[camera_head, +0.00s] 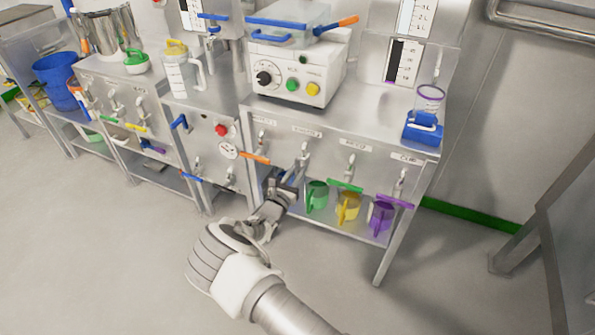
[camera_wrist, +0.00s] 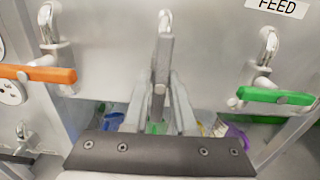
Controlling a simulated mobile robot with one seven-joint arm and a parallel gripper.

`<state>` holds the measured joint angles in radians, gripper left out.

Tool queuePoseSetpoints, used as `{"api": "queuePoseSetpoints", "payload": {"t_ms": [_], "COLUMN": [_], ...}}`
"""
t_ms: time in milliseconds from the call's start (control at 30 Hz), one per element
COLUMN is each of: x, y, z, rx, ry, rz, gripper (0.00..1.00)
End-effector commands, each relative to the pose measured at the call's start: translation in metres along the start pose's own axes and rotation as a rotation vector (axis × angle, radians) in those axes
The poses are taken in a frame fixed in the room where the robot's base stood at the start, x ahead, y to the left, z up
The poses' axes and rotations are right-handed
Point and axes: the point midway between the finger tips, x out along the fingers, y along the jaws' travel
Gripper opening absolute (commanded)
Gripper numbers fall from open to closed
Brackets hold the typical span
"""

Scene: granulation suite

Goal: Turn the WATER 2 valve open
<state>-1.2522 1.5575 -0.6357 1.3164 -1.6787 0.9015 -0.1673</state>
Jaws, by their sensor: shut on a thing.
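The WATER 2 valve appears to be the one with the grey handle (camera_wrist: 163,58), second from the left on the right-hand bench; its small label in the head view is too blurred to read surely. In the wrist view the handle runs nearly upright below its spout. My gripper (camera_wrist: 160,100) is shut on this handle, a finger on each side of its lower part. In the head view my gripper (camera_head: 290,182) is at the bench front, below the second label (camera_head: 306,133), and hides part of the handle.
Left is a valve with a level orange handle (camera_wrist: 38,74). Right is a valve with a level green handle (camera_wrist: 275,96) under a FEED label (camera_wrist: 278,6). Green (camera_head: 317,195), yellow (camera_head: 348,207) and purple (camera_head: 381,216) jugs stand below. The floor in front is clear.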

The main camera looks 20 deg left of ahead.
Motion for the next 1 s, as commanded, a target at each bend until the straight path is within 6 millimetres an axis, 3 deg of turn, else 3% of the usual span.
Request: {"api": "queuePoseSetpoints", "payload": {"t_ms": [67,100,233,667,767,1000], "x": [0.000,0.000,0.000,-0.009,-0.024,-0.082], "y": [0.000,0.000,0.000,0.001,0.001,0.001], "z": [-0.001,-0.001,-0.001,0.001,0.002,0.002], "rx": [0.000,0.000,0.001,0.001,0.001,0.000], "ry": [0.001,0.001,0.001,0.001,0.001,0.002], "rz": [0.000,0.000,0.000,0.002,0.003,0.003], "gripper": [0.00,0.30,0.54,0.55,0.55,0.55]}}
